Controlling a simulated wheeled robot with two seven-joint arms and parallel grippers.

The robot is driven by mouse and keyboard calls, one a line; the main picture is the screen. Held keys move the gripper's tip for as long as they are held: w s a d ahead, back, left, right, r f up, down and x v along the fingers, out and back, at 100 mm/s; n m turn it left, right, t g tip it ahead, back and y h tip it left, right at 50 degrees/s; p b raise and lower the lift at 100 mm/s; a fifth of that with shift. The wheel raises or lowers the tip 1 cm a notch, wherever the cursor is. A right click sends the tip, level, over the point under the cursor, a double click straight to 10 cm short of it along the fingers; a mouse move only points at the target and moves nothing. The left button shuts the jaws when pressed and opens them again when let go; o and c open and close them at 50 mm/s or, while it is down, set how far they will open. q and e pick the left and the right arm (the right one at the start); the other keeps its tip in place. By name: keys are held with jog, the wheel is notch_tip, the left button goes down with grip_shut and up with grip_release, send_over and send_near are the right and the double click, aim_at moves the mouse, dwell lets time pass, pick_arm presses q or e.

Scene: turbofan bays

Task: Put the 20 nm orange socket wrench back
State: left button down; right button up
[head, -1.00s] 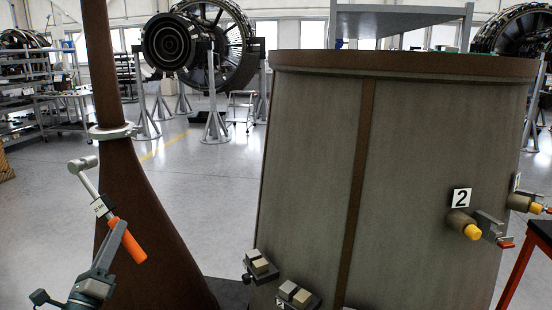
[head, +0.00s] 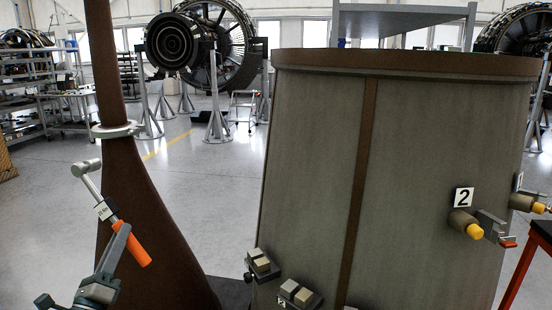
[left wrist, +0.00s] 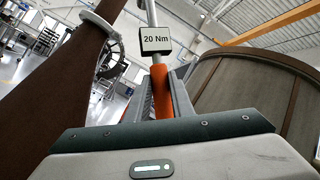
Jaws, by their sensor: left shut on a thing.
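The orange-handled socket wrench (head: 132,244) has a grey shaft and head and a white tag, which reads "20 Nm" in the left wrist view (left wrist: 156,40). My left gripper (head: 118,235) is shut on the wrench near the top of its orange handle. The wrench is tilted, its head up and to the left, in front of the brown tapered column in the head view. In the left wrist view the orange handle (left wrist: 161,90) sits between the fingers. My right gripper is not in view. No holder for the wrench can be made out.
A brown tapered column (head: 142,220) with a pale ring (head: 115,130) stands behind the wrench. A large grey-brown cylinder (head: 420,180) fills the right, with clamps and a "2" label (head: 463,197). A red stand (head: 515,270) is at far right. Open floor (head: 215,200) lies between column and cylinder.

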aim_at(134, 255)
pick_arm(q)
jog(key=d, duration=0.1)
jog(key=s+d+f, duration=0.1)
jog(key=d, duration=0.1)
jog(key=s+d+f, duration=0.1)
jog(key=shift+s+d+f, duration=0.15)
jog(key=shift+s, duration=0.05)
jog(key=s+d+f+y, duration=0.1)
jog(key=s+d+f, duration=0.1)
jog(key=s+d, duration=0.4)
jog(key=s+d+f+n+y, duration=0.1)
jog(key=s+d+f, duration=0.1)
jog(key=s+d, duration=0.3)
jog(key=shift+s+d+f+p, duration=0.3)
jog(key=shift+s+d, duration=0.1)
jog(key=shift+s, duration=0.7)
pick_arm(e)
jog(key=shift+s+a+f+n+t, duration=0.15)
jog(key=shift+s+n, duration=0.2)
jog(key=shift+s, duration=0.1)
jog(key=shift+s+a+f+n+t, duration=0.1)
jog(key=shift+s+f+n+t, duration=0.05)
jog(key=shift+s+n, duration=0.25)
pick_arm(q)
jog(key=s+f, duration=0.4)
jog(key=f, duration=0.2)
jog(key=shift+s, duration=0.4)
